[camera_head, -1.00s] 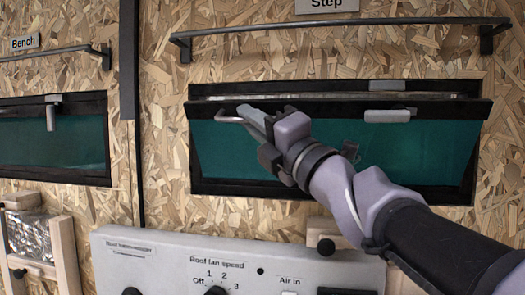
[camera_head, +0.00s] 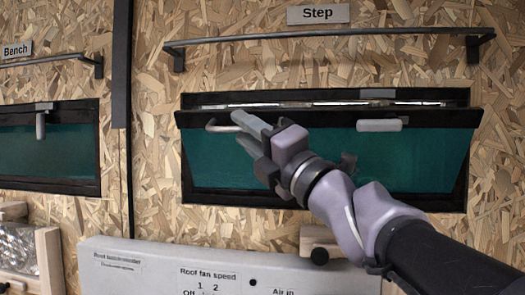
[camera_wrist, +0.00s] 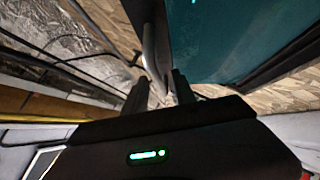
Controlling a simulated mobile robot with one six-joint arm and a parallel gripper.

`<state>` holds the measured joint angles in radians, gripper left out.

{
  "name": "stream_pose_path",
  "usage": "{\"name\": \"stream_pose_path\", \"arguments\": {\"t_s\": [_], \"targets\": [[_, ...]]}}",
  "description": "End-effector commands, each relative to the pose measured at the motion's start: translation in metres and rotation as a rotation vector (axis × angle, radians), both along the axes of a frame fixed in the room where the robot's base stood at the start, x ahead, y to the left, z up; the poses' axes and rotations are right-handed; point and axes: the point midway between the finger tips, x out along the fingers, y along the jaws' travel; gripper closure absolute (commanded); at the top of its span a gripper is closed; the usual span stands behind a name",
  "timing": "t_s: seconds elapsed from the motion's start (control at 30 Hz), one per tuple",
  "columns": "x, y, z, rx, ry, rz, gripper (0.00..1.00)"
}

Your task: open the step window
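The step window (camera_head: 330,160) is a teal pane in a black frame under the Step sign (camera_head: 318,14). Its sash is tilted, with the top edge out from the frame and a bright gap above it. A metal bar handle (camera_head: 222,126) sits at the sash's top left, and a grey latch (camera_head: 380,125) at its top right. My gripper (camera_head: 243,130) is at the handle's right part. In the wrist view the handle (camera_wrist: 149,50) runs down between my gripper's fingers (camera_wrist: 160,82), which stand apart, wider than the bar. Contact with the handle is unclear.
A grey rail (camera_head: 330,37) runs above the window. The Bench window (camera_head: 50,145) is at the left. A white control panel (camera_head: 220,268) and a wooden block with a black knob (camera_head: 319,245) are below.

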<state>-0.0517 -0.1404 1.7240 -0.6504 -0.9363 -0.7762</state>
Motion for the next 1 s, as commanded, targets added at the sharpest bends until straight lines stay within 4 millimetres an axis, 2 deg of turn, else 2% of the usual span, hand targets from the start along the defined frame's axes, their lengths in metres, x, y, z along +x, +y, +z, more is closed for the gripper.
{"name": "stream_pose_path", "arguments": {"t_s": [0.4, 0.53, 0.73, 1.0], "targets": [[-0.074, -0.067, -0.05, -0.002, -0.002, -0.007, 0.67], [-0.093, -0.084, -0.062, -0.001, -0.001, -0.006, 0.67], [-0.108, -0.096, -0.071, -0.001, -0.003, -0.002, 0.67], [-0.11, -0.097, -0.071, -0.001, -0.001, 0.001, 0.67]]}}
